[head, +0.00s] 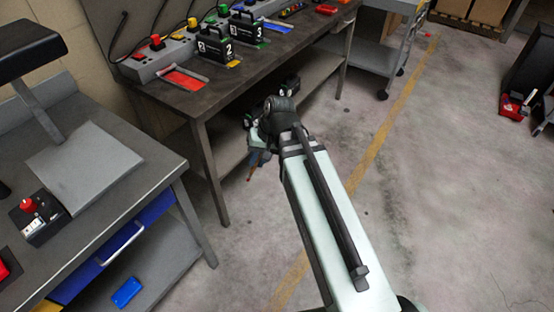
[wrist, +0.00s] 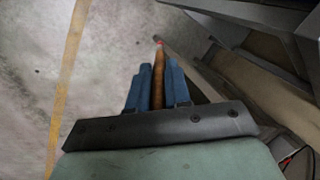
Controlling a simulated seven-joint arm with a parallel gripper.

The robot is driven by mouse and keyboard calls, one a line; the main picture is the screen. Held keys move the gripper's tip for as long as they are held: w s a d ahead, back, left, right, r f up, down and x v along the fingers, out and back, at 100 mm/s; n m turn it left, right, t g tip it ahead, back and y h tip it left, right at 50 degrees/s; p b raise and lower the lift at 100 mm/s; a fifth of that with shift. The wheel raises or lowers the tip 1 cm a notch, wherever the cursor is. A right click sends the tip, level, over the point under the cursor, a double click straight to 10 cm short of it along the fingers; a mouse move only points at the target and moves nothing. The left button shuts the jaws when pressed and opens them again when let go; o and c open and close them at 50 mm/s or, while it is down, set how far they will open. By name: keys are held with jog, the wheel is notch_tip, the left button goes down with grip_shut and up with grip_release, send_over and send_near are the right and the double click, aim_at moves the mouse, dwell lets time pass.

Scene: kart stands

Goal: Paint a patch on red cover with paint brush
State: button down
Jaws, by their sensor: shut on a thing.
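My gripper (wrist: 157,85) has blue fingers shut on a thin brown stick with a reddish tip, apparently the paint brush (wrist: 158,58). In the head view, my gripper (head: 260,153) hangs over the floor in front of the dark workbench, below its top. The brush (head: 250,173) points downward there, its end small and hard to make out. A flat red piece (head: 183,80), possibly the red cover, lies on the near end of the workbench top, up and left of my gripper and well apart from it. I cannot tell whether it bears paint.
The dark workbench (head: 262,68) holds a grey row of colored buttons (head: 157,60) and black numbered boxes (head: 228,52). Its lower shelf lies close behind my gripper. A grey table (head: 150,158) with a blue drawer (head: 120,250) stands at left.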

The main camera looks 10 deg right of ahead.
jog(key=s+a+r+n+g, duration=0.1)
jog(key=s+a+r, duration=0.45)
jog(key=a, duration=0.65)
jog(key=s+a+r+g, duration=0.1)
jog(key=s+a+r, duration=0.5)
jog(key=a, duration=0.6)
jog(key=s+a+r+n+g, duration=0.1)
jog(key=s+a+r, duration=0.4)
jog(key=s+a, duration=0.5)
jog(key=s+a+r, duration=0.2)
jog(key=a+r, duration=0.1)
jog(key=a, duration=0.8)
jog(key=s+a+r+h, duration=0.1)
jog(key=s+a+r, duration=0.1)
jog(key=a, duration=0.9)
jog(key=s+a+r, duration=0.2)
jog(key=a+r, duration=0.1)
jog(key=a, duration=0.8)
notch_tip(320, 180, down, 6)
jog(key=shift+m, duration=0.3)
jog(key=shift+w+d, duration=0.1)
jog(key=c, duration=1.7)
grip_release()
grip_shut()
jog(key=shift+f, duration=0.95)
